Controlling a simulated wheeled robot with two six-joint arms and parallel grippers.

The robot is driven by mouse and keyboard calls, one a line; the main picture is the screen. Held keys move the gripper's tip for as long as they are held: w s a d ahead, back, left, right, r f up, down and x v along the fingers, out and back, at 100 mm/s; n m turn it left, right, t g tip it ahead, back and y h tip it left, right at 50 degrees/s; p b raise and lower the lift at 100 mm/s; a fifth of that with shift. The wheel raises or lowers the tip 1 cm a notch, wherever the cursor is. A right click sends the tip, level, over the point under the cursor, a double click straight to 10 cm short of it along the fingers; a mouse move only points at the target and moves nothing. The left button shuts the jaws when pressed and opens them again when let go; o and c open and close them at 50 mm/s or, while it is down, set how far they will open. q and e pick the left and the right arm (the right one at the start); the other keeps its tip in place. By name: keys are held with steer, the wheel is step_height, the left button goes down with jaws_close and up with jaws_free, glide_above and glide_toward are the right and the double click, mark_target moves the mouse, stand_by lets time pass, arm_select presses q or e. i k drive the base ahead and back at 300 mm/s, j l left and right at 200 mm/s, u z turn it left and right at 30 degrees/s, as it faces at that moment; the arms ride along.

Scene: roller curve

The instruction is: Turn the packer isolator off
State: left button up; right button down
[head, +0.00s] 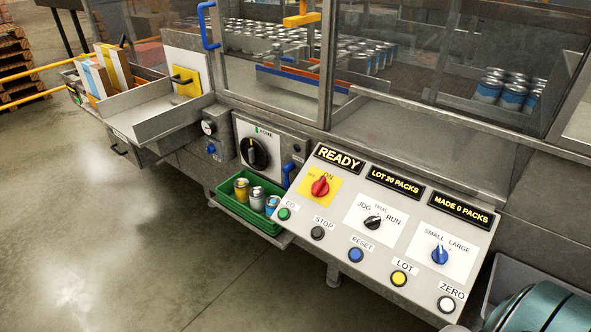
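The packer isolator is a red rotary knob (320,187) on a yellow plate (306,194), at the upper left of the sloping control panel (333,232). A small OFF mark is at the plate's upper left and ON is just above the knob. The knob's grip appears to stand upright towards ON, though it is small in the picture. The display (339,158) above it reads READY. Neither gripper shows in the head view, and nothing touches the knob.
The panel also has a black JOG/TRIAL/RUN selector (373,223), a blue SMALL/LARGE selector (439,255) and several push buttons along its lower edge. A green tray (240,222) with cans is left of it. Glass guards (387,95) stand behind. Open floor (130,255) lies left.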

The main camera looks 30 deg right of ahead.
mark_target(320, 188)
steer(key=i+j+z, duration=0.15)
steer(key=i, duration=0.25)
steer(key=i+j+z, duration=0.2)
steer(key=i, duration=0.25)
steer(key=j, duration=0.1)
